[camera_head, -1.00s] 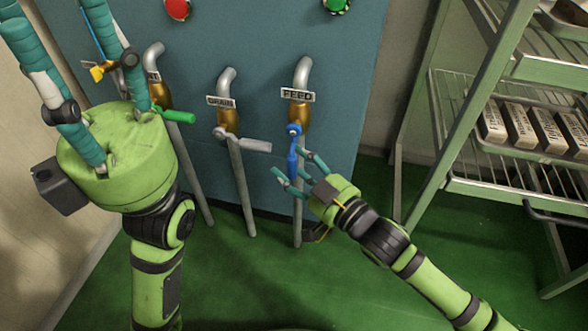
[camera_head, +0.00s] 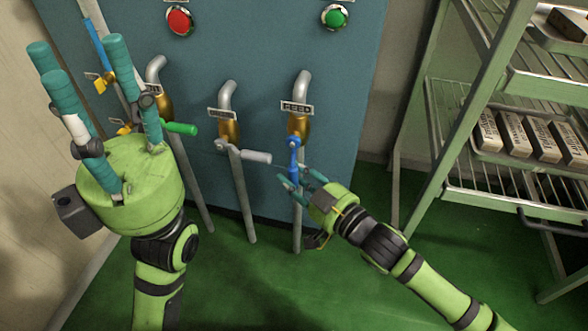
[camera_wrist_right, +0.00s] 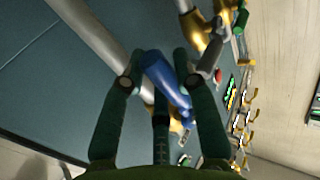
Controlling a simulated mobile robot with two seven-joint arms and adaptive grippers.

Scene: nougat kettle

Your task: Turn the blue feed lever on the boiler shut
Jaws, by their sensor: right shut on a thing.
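The blue feed lever (camera_head: 294,155) hangs straight down from the brass valve (camera_head: 298,124) under the FEED plate (camera_head: 297,107), in line with its grey pipe. My right gripper (camera_head: 291,180) is shut on the lever's lower end, coming from the lower right. In the right wrist view the blue lever (camera_wrist_right: 165,82) lies between the fingers of my right gripper (camera_wrist_right: 160,88). My left gripper (camera_head: 82,68) is at the left, raised, its fingers spread and nothing seen between them. It hides part of the valves behind it.
Left of the feed valve are a grey lever (camera_head: 250,156) on the drain valve and a green lever (camera_head: 180,128). Red (camera_head: 180,20) and green (camera_head: 335,16) buttons sit above on the boiler (camera_head: 260,50). A metal rack (camera_head: 470,190) with boxes stands right. The green floor is clear.

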